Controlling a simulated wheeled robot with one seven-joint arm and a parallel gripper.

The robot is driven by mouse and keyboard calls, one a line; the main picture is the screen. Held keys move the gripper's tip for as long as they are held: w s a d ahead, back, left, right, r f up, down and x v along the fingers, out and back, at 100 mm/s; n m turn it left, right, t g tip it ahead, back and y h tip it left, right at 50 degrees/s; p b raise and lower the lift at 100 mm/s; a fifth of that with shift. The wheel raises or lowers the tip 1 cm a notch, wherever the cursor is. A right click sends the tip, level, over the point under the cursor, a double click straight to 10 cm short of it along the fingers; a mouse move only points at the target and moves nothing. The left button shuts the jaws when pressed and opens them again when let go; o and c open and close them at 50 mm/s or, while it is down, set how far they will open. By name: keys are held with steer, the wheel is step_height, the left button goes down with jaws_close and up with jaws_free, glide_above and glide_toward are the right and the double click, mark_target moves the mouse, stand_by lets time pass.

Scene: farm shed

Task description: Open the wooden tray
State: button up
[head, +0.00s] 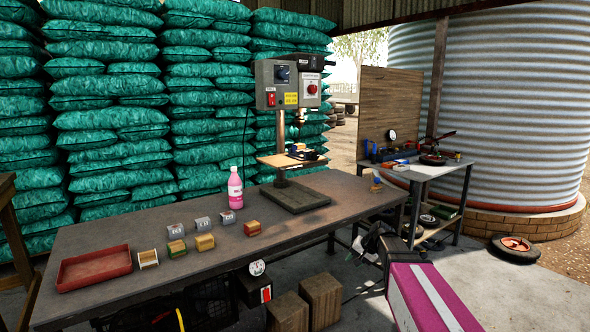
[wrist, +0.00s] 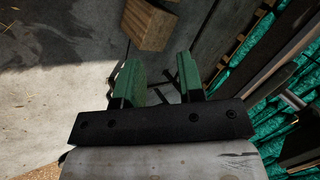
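My gripper (wrist: 158,78) shows two green fingers apart in the wrist view, with nothing between them. In the head view my gripper (head: 365,240) is low at the front right of the long workbench, clear of its top. No piece is plainly a closed wooden tray. A flat wooden board (head: 272,160) sits on the drill press with small dark, yellow and blue items on it. Two wooden boxes, a left one (head: 287,311) and a right one (head: 321,298), stand on the floor under the bench. One wooden box (wrist: 150,24) shows beyond my fingertips in the wrist view.
The workbench (head: 330,208) holds a red tray (head: 94,268), small coloured blocks (head: 204,242), grey labelled blocks (head: 203,224), a pink bottle (head: 235,188) and the drill press (head: 281,110). A second cluttered table (head: 425,170) stands behind right. Concrete floor (head: 520,290) is open at right.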

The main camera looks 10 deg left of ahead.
steer(key=w+a+r+m+t+y, duration=0.1)
steer(key=w+a+r+y, duration=0.2)
steer(key=w+a+r, duration=0.55)
steer(key=w+a+r+m+t+y, duration=0.1)
steer(key=w+a+r+y, duration=0.3)
steer(key=r, duration=0.8)
steer(key=w+a+r+m+t+y, duration=0.1)
steer(key=w+a+r+y, duration=0.1)
steer(key=w+a+r, duration=0.65)
steer(key=x, duration=0.7)
steer(key=shift+a+r, duration=0.15)
steer(key=shift+r, duration=0.15)
jaws_close()
